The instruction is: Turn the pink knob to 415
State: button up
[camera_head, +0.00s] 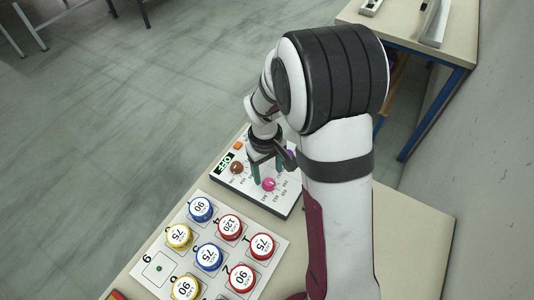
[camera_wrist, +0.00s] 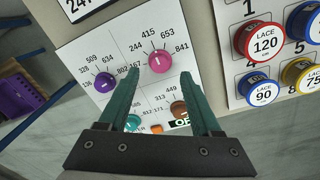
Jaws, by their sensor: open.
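The pink knob (camera_head: 269,184) is on a white control panel on the table. In the wrist view the pink knob (camera_wrist: 159,60) has 167, 244, 415, 653 and 841 printed around it, with 415 above it. I cannot clearly tell which number its pointer faces. My gripper (camera_head: 262,172) points down at the panel close to the pink knob. In the wrist view my gripper (camera_wrist: 160,68) is open, its two green fingers spread to either side below the knob. I cannot tell whether they touch it; nothing is held.
A purple knob (camera_wrist: 104,82) and a brown knob (camera_wrist: 178,108) sit close by on the panel.

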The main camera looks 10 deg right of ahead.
aim_at(266, 183)
notch_tip(266, 183, up, 12)
jog(key=shift+a+r, duration=0.15)
jog(key=shift+a, duration=0.15)
jog(key=shift+s, duration=0.1)
jog(key=s+a+r+m+y, duration=0.1)
jog(key=s+m, duration=0.3)
jog(key=s, duration=0.7)
jog(key=s+a+m+y, duration=0.1)
jog(key=s+m, duration=0.4)
jog(key=s, duration=0.7)
jog(key=shift+a+r, duration=0.4)
jog(key=shift+a, duration=0.3)
